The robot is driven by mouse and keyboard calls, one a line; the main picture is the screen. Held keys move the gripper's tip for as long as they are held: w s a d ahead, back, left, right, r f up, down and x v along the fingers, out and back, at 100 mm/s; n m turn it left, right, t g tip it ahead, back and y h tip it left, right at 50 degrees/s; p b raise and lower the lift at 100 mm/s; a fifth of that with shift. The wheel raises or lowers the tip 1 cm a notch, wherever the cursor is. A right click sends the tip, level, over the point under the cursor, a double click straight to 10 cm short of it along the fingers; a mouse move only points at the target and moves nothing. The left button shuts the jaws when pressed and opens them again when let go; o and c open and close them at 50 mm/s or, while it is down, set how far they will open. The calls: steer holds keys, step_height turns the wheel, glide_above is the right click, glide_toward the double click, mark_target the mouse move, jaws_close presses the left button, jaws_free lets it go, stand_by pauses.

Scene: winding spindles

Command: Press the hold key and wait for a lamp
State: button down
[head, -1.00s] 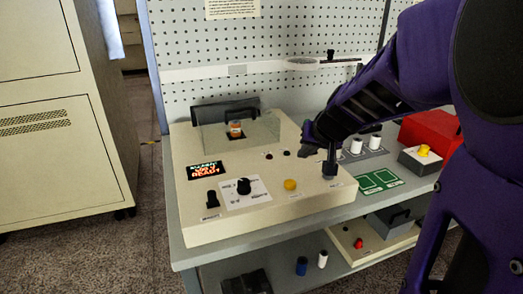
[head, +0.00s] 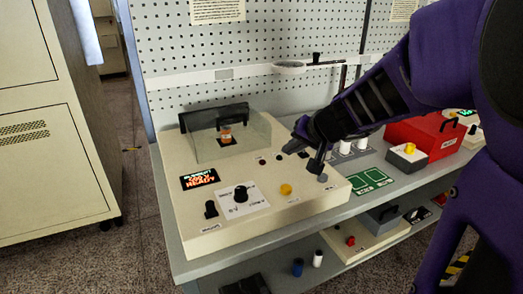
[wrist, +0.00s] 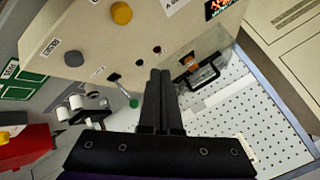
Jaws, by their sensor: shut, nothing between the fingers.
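A cream console (head: 220,222) stands on the bench with a grey round key (head: 322,178) at its right end and a yellow round key (head: 286,190) left of it. Their labels are too small to read. Two small round lamps or holes (head: 270,157) look dark. A small green spot (wrist: 133,103) shows near the console's back edge.
A lit display (head: 199,179) ends in "READY". A black knob (head: 241,194), a small black switch (head: 210,209) and a clear hood (head: 228,138) are on the console. White spools (head: 352,145), a green-marked mat (head: 371,181) and a red case (head: 425,135) stand to the right.

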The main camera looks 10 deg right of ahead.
mark_target(288, 190)
step_height(288, 190, down, 9)
steer(key=b, duration=0.6)
steer(key=shift+r, duration=0.1)
stand_by(2.0)
steer(key=shift+f, duration=0.4)
steer(key=shift+f, duration=0.55)
stand_by(0.4)
steer(key=shift+r, duration=0.1)
steer(key=shift+r+p, duration=0.35)
steer(key=shift+r, duration=0.5)
